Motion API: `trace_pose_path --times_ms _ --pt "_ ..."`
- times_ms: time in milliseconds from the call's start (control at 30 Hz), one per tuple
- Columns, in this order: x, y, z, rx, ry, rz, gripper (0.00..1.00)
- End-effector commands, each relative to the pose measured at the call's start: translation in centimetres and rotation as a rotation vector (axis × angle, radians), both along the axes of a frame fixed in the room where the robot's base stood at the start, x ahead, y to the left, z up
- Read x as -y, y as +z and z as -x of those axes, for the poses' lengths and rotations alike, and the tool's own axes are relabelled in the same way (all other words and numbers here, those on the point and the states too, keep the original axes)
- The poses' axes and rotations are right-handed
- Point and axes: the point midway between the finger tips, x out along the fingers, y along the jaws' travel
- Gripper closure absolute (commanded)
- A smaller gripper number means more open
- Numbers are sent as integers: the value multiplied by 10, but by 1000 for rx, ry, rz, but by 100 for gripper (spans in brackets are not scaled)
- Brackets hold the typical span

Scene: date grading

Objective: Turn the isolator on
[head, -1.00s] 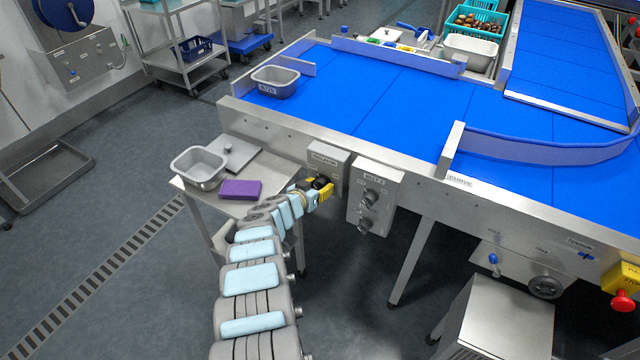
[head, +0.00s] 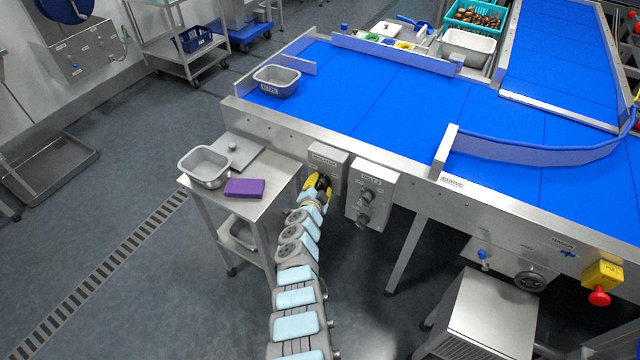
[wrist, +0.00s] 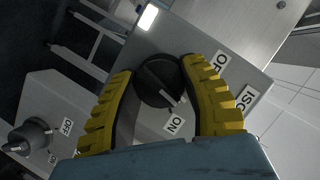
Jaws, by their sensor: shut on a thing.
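The isolator is a grey box (head: 328,158) on the side of the blue conveyor. In the wrist view its face (wrist: 130,55) carries a round black knob (wrist: 153,84) with a light pointer mark. The mark points to the lower right, between the OFF label (wrist: 218,62) and the ON label (wrist: 175,124). My gripper (head: 317,186) is at the front of the box, with yellow fingers on both sides of the knob. In the wrist view my gripper (wrist: 165,92) is shut on the knob. The fingers hide parts of the knob's sides in the head view.
The belt control box (head: 372,192) with its knobs is close on the right. A steel table (head: 270,192) with a grey tub (head: 205,167) and a purple block (head: 244,188) is on the left. A red stop button (head: 599,296) is at the lower right.

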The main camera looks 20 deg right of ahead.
Motion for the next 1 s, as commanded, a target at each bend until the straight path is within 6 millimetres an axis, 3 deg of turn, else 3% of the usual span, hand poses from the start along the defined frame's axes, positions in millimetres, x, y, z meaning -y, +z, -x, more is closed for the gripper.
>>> trace_pose_path --times_ms 500,1000 --pt "2 -8 2 330 -5 -278 92" --pt "0 -2 0 454 -2 -384 92"
